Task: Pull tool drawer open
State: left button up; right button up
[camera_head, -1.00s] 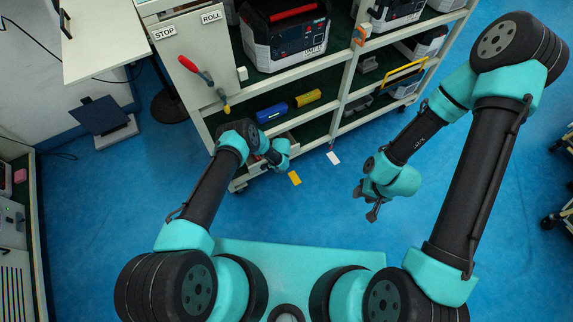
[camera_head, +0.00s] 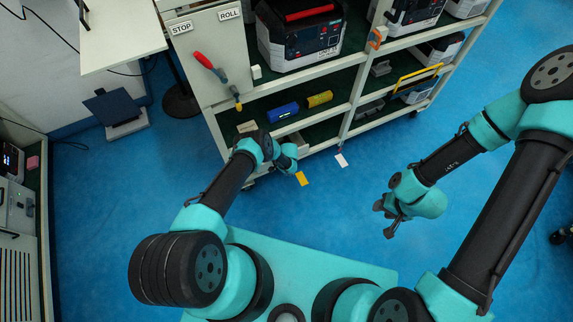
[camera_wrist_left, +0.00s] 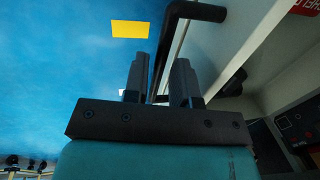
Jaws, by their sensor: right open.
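A black bar handle (camera_wrist_left: 194,11) on a pale drawer front or panel (camera_wrist_left: 235,38) shows in the left wrist view. The bar runs down between the two fingers of my left gripper (camera_wrist_left: 160,68). The fingers are close to the bar on both sides; I cannot tell whether they press on it. In the head view my left gripper (camera_head: 287,160) is at the low front of the shelf unit (camera_head: 352,108), and my wrist hides most of the drawer there. My right gripper (camera_head: 388,220) is open and empty over the blue floor, away from the unit.
A red-handled tool (camera_head: 208,64) hangs on the unit's side panel. Blue (camera_head: 284,112) and yellow (camera_head: 320,99) items lie on a shelf. A yellow tag (camera_head: 302,178) and a white tag (camera_head: 341,160) show by its lower edge. Blue floor between my arms is clear.

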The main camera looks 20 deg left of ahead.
pick_arm(q)
grip_shut()
